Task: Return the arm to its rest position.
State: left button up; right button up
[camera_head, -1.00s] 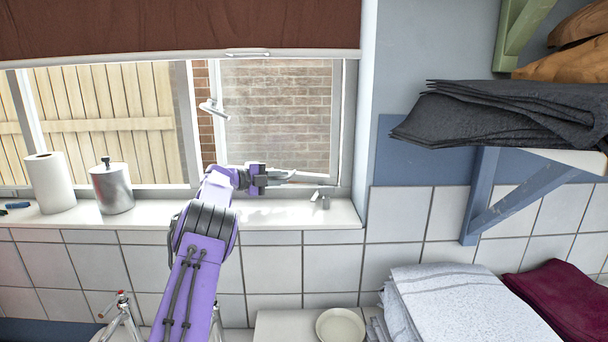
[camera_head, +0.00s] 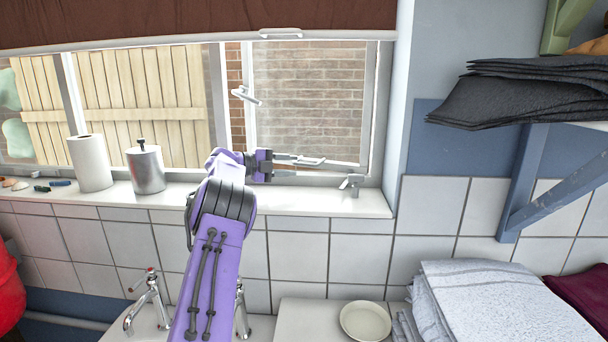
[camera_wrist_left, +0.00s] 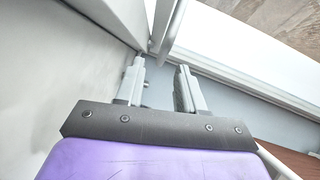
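My left arm, purple with grey joints, reaches up from the bottom of the head view towards the window. My left gripper (camera_head: 300,160) is in front of the lower part of the right window pane, above the sill, with its fingers pointing right. In the left wrist view the left gripper (camera_wrist_left: 160,82) shows its two fingers apart with nothing between them. The white window frame corner and wall lie just beyond the fingertips. My right gripper is in neither view.
The white sill (camera_head: 290,203) holds a paper roll (camera_head: 90,163), a metal canister (camera_head: 146,168) and a small window fitting (camera_head: 352,184). Below are a tap (camera_head: 148,300), a pale dish (camera_head: 365,321) and folded white towels (camera_head: 495,305). Dark cloths (camera_head: 525,90) lie on a shelf at right.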

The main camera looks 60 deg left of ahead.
pick_arm(q)
jog(key=v, duration=0.3)
jog(key=shift+s+a+b, duration=0.15)
jog(key=shift+s+b, duration=0.15)
jog(key=shift+b, duration=0.1)
